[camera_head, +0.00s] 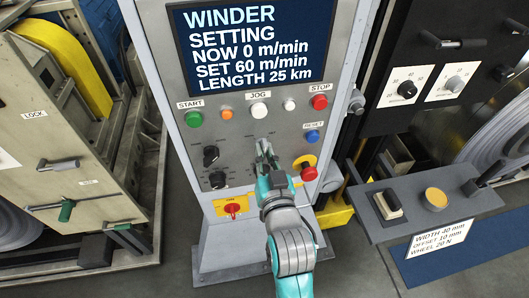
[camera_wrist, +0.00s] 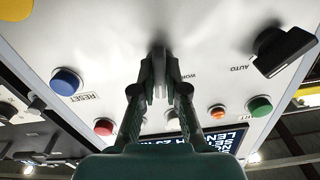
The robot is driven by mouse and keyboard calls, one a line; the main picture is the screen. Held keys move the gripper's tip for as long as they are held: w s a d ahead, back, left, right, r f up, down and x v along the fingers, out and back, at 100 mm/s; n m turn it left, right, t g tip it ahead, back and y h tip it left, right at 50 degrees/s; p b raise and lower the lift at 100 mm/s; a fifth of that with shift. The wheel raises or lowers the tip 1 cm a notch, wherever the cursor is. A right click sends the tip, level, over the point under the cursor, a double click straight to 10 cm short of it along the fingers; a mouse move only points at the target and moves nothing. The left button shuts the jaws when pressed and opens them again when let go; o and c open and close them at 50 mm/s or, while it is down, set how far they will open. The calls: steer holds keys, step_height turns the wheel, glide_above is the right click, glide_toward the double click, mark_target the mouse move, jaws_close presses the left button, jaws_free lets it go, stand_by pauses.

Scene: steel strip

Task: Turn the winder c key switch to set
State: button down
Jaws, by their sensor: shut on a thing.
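The winder panel (camera_head: 185,140) is a grey upright console with a screen reading WINDER, SETTING, NOW 0 m/min, SET 60 m/min, LENGTH 25 km. My gripper (camera_head: 265,154) is at the middle of the panel, below the JOG button. In the wrist view my gripper (camera_wrist: 160,92) has its fingers closed on the key switch (camera_wrist: 159,54), a small dark and metallic part at the panel face. The fingers hide most of the key, so its exact angle cannot be told. A label reading WORK shows just beside it in the wrist view.
Close around are the blue RESET button (camera_head: 312,136), a red emergency stop (camera_head: 308,172), two black selector knobs (camera_head: 211,155) and a red switch on a yellow plate (camera_head: 233,208). A small side desk (camera_head: 425,208) stands to the right.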

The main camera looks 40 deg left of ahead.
steer(key=m, duration=0.7)
steer(key=shift+f, duration=0.1)
stand_by(0.5)
steer(key=c, duration=1.2)
jaws_free()
steer(key=v, duration=1.2)
steer(key=shift+w+d, duration=0.1)
